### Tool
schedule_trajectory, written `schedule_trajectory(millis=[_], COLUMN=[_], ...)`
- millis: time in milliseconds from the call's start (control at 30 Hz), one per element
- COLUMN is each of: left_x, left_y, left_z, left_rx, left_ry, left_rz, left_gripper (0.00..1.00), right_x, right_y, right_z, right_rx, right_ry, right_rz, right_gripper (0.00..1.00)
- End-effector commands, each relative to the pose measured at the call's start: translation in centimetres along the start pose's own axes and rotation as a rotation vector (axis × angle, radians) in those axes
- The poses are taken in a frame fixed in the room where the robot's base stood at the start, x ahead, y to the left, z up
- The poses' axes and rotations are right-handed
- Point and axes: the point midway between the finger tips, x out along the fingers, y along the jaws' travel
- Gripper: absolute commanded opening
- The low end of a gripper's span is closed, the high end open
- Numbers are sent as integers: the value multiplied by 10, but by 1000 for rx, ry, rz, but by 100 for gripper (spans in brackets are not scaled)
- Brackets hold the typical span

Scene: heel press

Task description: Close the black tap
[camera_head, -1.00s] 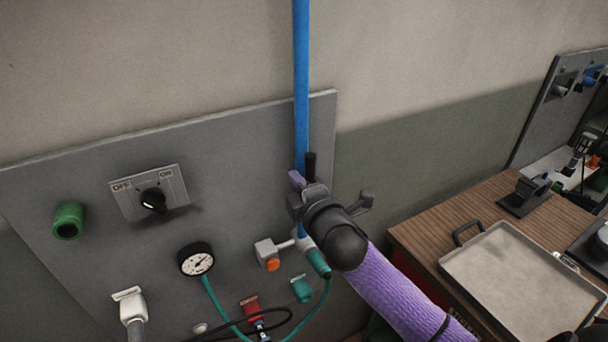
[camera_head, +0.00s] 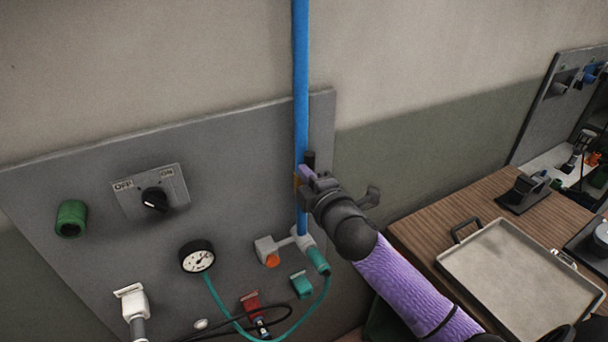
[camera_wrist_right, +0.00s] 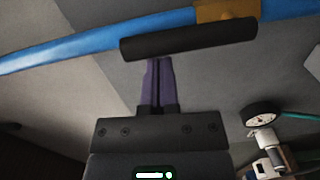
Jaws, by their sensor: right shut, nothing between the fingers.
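The black tap is a black lever handle (camera_head: 310,160) on a brass valve body (camera_head: 297,182) set in the vertical blue pipe. In the right wrist view the handle (camera_wrist_right: 188,39) lies roughly along the blue pipe, with the brass body (camera_wrist_right: 226,10) behind its right end. My right gripper (camera_head: 304,172) is shut and empty beside the valve. In the right wrist view its purple fingertips (camera_wrist_right: 158,62) point at the handle's near edge, close to its middle; I cannot tell whether they touch. The gripper partly hides the valve in the head view. My left gripper is not in view.
A grey panel (camera_head: 100,190) behind carries an OFF/ON switch (camera_head: 154,199), a gauge (camera_head: 197,257), a green knob (camera_head: 71,218) and several connectors. The blue pipe (camera_head: 301,60) runs up the wall. A wooden table (camera_head: 440,215) with a metal tray (camera_head: 510,265) stands at right.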

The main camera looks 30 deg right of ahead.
Motion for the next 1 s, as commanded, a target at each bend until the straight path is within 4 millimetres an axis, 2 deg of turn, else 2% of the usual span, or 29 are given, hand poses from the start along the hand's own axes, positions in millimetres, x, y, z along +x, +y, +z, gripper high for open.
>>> schedule_trajectory(millis=[467,1000], left_x=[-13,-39], left_y=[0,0], left_z=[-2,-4], left_rx=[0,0], left_ry=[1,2], left_rz=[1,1], left_gripper=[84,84], right_x=[1,2], right_y=[5,3], right_z=[11,45], right_rx=[154,646], right_ry=[-2,-2], right_rz=[-8,-32], right_gripper=[0,0])
